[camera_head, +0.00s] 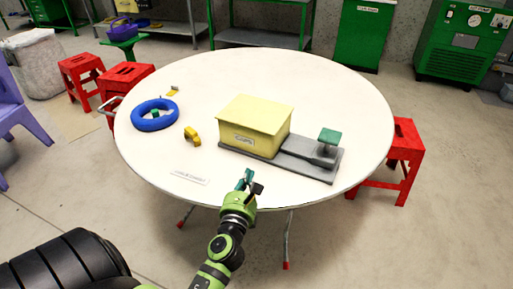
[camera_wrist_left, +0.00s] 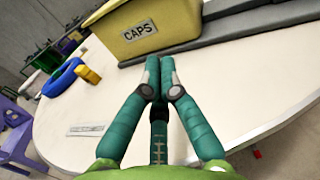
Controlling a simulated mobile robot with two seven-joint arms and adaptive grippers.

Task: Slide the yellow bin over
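The yellow bin (camera_head: 254,125), a lidded box with a label, sits at the left end of a flat grey base (camera_head: 312,166) on the round white table. In the left wrist view the bin (camera_wrist_left: 168,22) shows its label reading "CAPS". A green-topped knob (camera_head: 329,136) stands on the right part of the base. My left gripper (camera_head: 250,182) is at the table's front edge, in front of the bin and apart from it. In the left wrist view its teal fingertips (camera_wrist_left: 160,62) are together with nothing between them. My right gripper is not in view.
On the white table (camera_head: 330,80), a blue cable coil (camera_head: 154,115) with a small green piece inside lies left. A yellow clamp-like piece (camera_head: 192,136) lies between coil and bin. A label strip (camera_head: 190,178) lies near the front edge. Red stools (camera_head: 404,150) stand around the table.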

